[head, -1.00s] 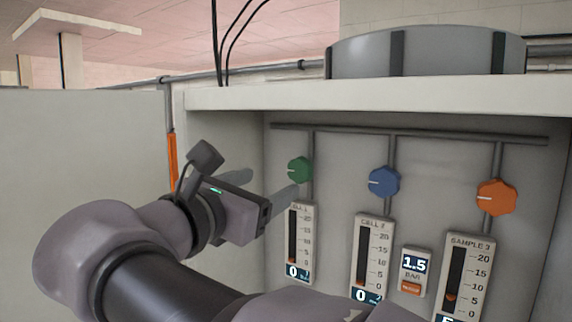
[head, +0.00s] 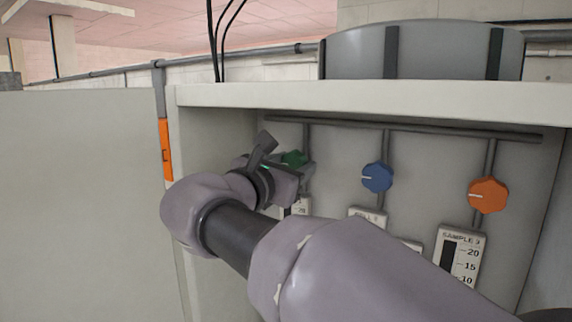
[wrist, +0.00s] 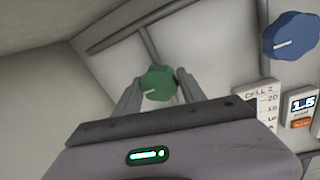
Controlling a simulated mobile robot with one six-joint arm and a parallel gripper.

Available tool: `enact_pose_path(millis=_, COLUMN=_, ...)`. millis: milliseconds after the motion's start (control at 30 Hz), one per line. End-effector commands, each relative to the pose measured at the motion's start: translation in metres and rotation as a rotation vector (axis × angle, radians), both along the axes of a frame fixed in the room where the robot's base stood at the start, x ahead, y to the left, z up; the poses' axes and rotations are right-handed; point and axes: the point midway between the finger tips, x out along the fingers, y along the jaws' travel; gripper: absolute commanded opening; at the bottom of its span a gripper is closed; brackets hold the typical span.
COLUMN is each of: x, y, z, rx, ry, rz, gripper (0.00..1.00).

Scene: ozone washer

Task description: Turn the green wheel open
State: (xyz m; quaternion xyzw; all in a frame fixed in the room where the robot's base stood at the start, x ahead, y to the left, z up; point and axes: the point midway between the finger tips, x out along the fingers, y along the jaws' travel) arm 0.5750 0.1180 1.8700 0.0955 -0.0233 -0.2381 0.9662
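The green wheel (wrist: 158,83) is a small faceted knob with a white pointer line, on a pipe at the back of the cabinet. In the wrist view it sits between the two fingertips of my gripper (wrist: 158,76), one finger on each side. The fingers are spread, with a thin gap showing at the left; contact at the right cannot be told. In the head view the green wheel (head: 294,159) is partly hidden by my gripper (head: 299,166). Its pointer line shows only in the wrist view, slanting toward the lower left.
A blue wheel (head: 377,178) and an orange wheel (head: 488,195) are to the right on the same panel. Gauges, such as the sample gauge (head: 459,255), hang below. The cabinet's top shelf (head: 380,98) is above my gripper and its side wall is at left.

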Motion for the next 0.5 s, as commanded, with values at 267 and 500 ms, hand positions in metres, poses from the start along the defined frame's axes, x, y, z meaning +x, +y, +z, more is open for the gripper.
enact_pose_path(millis=267, x=0.0002, y=0.0008, z=0.0005, rx=0.001, ry=-0.003, rz=0.003, gripper=0.07)
enact_pose_path(millis=500, x=0.0002, y=0.0009, z=-0.0020, rx=0.060, ry=-0.044, rz=0.004, gripper=0.07)
